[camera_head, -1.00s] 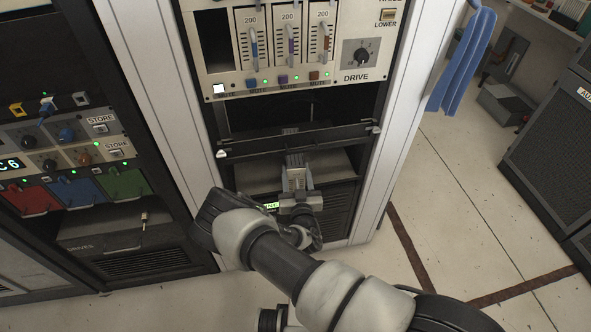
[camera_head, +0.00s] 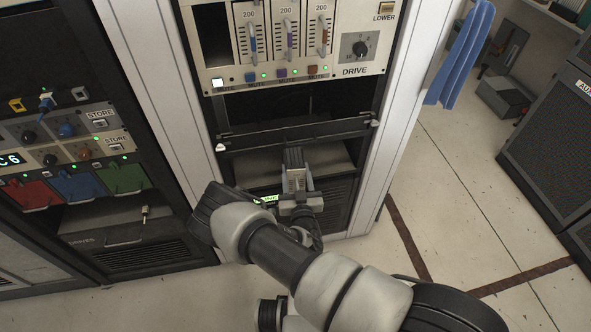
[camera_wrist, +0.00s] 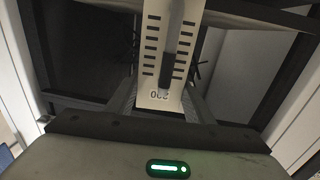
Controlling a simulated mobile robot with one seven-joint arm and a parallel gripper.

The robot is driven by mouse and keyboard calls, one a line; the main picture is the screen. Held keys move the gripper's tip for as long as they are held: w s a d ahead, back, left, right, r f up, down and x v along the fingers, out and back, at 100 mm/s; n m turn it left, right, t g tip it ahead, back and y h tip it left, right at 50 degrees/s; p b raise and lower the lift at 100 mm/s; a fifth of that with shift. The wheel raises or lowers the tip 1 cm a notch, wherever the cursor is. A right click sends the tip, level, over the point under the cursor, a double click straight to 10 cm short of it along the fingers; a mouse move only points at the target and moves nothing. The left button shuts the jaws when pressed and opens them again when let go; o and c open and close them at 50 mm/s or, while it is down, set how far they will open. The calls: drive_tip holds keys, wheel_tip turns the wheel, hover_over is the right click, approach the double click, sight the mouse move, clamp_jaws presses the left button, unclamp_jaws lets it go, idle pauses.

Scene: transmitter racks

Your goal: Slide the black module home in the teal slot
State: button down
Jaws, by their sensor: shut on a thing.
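In the wrist view, the module's pale front panel (camera_wrist: 162,88) shows dark scale marks, a dark slider handle and an upside-down "200". It sits between the fingers of my gripper (camera_wrist: 163,112), which is shut on it. In the head view, my gripper (camera_head: 297,180) is low in front of the middle rack, with the dark module body (camera_head: 293,156) beyond its fingers. It is below the fader row and apart from it. A dark empty slot (camera_head: 213,36) is at the left of that row. I cannot make out any teal on it.
A dark crossbar (camera_head: 300,133) spans the rack above my gripper. A blue cloth (camera_head: 463,55) hangs at the right.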

drive_tip(key=shift+s, duration=0.1)
drive_tip(key=c, duration=0.8)
unclamp_jaws()
